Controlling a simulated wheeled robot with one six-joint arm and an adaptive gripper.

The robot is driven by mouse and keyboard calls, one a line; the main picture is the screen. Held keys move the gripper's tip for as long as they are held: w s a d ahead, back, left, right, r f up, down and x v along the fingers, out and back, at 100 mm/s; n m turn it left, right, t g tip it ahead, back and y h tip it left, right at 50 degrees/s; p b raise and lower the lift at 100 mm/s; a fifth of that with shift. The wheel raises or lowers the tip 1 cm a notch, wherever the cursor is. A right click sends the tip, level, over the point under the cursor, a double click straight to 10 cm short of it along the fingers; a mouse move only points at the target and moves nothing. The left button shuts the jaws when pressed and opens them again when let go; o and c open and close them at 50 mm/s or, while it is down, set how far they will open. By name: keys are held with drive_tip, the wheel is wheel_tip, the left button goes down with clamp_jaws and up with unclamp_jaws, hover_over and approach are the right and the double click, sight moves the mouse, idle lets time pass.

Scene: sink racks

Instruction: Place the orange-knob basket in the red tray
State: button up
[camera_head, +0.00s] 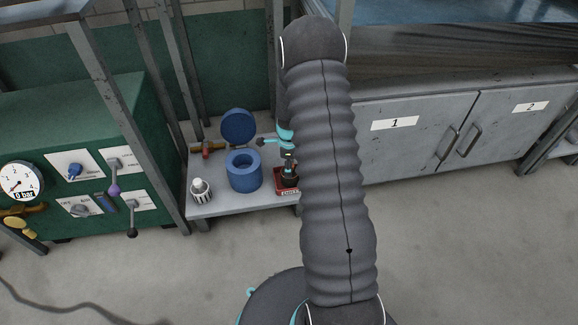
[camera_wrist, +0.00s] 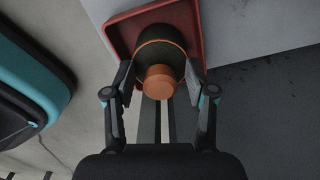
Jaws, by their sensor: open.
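The orange-knob basket (camera_wrist: 160,52) is dark and round with a thin orange band and a copper-orange knob on top. In the wrist view it is within the outline of the red tray (camera_wrist: 113,35), looking upright. My gripper (camera_wrist: 158,80) is open, with one finger on each side of the basket; I cannot tell if they touch it. In the head view the red tray (camera_head: 286,192) is at the right end of the low bench with the dark basket (camera_head: 290,178) over it. My arm hides part of this area.
On the low grey bench (camera_head: 228,207), a blue round container (camera_head: 244,180) with its lid (camera_head: 238,126) up stands left of the tray. A white-knob basket (camera_head: 201,193) is at the front left. A red-headed tool (camera_head: 208,149) lies behind. Grey cabinets (camera_head: 405,145) are at right.

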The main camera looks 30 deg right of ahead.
drive_tip(key=s+a+r+n+t+p, duration=0.1)
drive_tip(key=s+a+r+n, duration=0.15)
drive_tip(key=r, duration=0.95)
drive_tip(key=s+a+r+n, duration=0.1)
drive_tip(key=a+r+n, duration=0.2)
drive_tip(key=r, duration=0.9)
drive_tip(key=s+a+r+n+t, duration=0.2)
drive_tip(key=s+a+r+n, duration=0.2)
drive_tip(key=s+r+n, duration=0.25)
drive_tip(key=s+a+r+n+t, duration=0.1)
drive_tip(key=s+a+r+n, duration=0.35)
drive_tip(key=s+r, duration=0.3)
drive_tip(key=s+a+r+n+t, duration=0.1)
drive_tip(key=s+a+n, duration=0.1)
drive_tip(key=s+n, duration=0.5)
drive_tip(key=s, duration=0.3)
drive_tip(key=shift+s+a+n+t, duration=0.25)
drive_tip(key=shift+s+n+t, duration=0.05)
drive_tip(key=shift+s+n, duration=0.05)
